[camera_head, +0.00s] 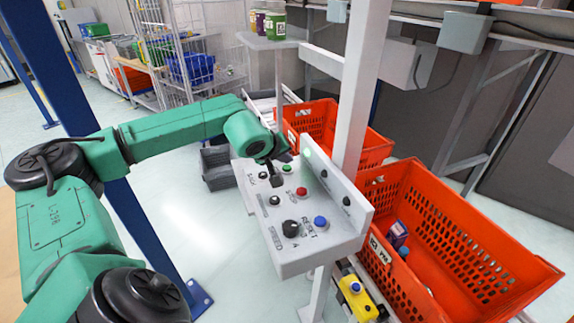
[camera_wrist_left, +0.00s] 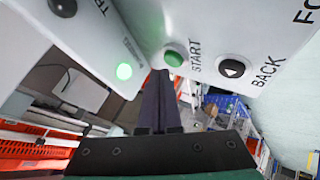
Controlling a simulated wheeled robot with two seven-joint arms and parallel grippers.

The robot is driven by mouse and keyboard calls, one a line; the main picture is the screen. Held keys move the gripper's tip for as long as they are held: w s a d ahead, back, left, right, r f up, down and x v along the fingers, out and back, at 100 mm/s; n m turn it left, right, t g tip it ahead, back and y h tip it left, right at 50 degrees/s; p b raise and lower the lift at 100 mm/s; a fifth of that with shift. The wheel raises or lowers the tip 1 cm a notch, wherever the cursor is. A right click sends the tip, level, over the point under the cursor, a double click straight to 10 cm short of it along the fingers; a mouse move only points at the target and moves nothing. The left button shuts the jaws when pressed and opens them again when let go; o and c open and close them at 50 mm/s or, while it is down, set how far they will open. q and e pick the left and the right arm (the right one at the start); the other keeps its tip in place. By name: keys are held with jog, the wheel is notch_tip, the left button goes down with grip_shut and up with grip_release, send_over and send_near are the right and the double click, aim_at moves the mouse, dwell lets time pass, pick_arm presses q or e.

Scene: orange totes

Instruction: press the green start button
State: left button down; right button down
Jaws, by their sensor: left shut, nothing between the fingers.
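The green start button (camera_head: 287,168) is on the grey control panel (camera_head: 318,247), towards its far end. In the left wrist view the round green button (camera_wrist_left: 173,57) sits beside the word START. My left gripper (camera_head: 273,172) is over the far end of the panel, pointing down. Its dark fingers (camera_wrist_left: 160,76) are together and empty, and their tips are close beside the green button in the wrist view. I cannot tell whether they touch it. My right gripper is not in view.
A red button (camera_head: 300,190), a blue button (camera_head: 320,222) and a black knob (camera_head: 290,228) are on the same panel. A grey post (camera_head: 361,80) rises behind it. Orange totes (camera_head: 520,258) stand to the right. A green light (camera_wrist_left: 124,71) glows on the upright plate.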

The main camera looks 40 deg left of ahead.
aim_at(286, 170)
pick_arm(q)
jog(key=shift+r, duration=0.15)
jog(key=shift+r+p, duration=1.65)
jog(key=shift+r, duration=0.8)
